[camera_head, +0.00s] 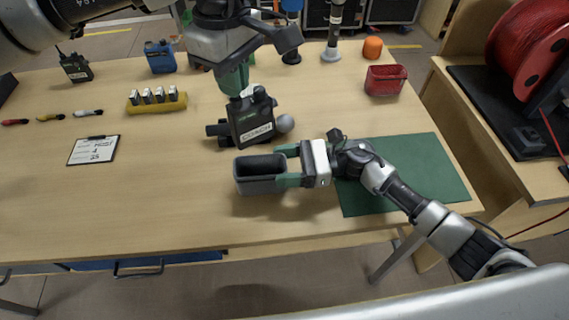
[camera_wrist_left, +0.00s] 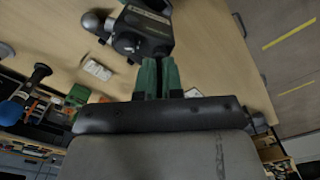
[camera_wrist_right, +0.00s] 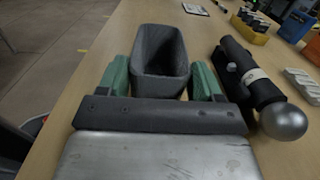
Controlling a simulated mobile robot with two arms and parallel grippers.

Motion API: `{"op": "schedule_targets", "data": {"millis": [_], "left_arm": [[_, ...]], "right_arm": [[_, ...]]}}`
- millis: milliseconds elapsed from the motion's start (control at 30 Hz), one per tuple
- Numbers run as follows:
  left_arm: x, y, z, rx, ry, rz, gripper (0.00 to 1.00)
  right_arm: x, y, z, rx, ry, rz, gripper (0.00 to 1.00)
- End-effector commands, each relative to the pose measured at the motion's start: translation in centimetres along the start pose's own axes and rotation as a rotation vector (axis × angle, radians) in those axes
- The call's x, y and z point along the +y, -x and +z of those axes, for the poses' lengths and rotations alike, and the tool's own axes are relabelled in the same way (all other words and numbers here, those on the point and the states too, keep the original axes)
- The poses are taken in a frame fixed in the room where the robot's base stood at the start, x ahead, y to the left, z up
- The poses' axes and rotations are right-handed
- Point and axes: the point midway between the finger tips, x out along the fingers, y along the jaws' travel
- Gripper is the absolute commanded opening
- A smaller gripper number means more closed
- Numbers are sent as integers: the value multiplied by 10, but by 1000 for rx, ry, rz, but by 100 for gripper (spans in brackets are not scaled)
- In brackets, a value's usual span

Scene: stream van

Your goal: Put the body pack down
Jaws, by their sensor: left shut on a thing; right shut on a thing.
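The body pack (camera_head: 252,124) is a dark box with a pale "COACH" label and knobs on top. My left gripper (camera_head: 240,88) is shut on its upper end from above. The left wrist view shows the pack (camera_wrist_left: 146,32) at the green fingertips (camera_wrist_left: 157,76). I cannot tell whether its base touches the table. My right gripper (camera_head: 288,166) is shut on a grey open-topped pouch (camera_head: 243,184) near the table front, just in front of the pack. The pouch (camera_wrist_right: 158,92) looks empty in the right wrist view, between both fingers.
A dark microphone with a silver ball head (camera_head: 285,123) lies behind the pack. A green mat (camera_head: 440,165) is under my right arm. A yellow battery holder (camera_head: 140,107), clipboard (camera_head: 93,150), blue pack (camera_head: 160,57) and red basket (camera_head: 385,82) stand around. The front left of the table (camera_head: 150,205) is clear.

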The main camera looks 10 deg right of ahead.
Motion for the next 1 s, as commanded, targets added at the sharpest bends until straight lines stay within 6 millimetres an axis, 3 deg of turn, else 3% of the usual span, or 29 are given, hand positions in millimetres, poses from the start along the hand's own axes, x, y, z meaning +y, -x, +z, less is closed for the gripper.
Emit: {"op": "schedule_targets", "data": {"millis": [133, 500, 800, 1000], "left_arm": [[2, -10, -1, -3, -70, -2, 0], [8, -63, -10, -3, -444, 1, 0], [8, -113, -10, -1, -458, 0, 0], [9, -133, -10, -1, -456, 2, 0]], "right_arm": [[0, 0, 0, 0, 0, 0, 42], [0, 0, 0, 0, 0, 0, 42], [0, 0, 0, 0, 0, 0, 42], [0, 0, 0, 0, 0, 0, 42]]}}
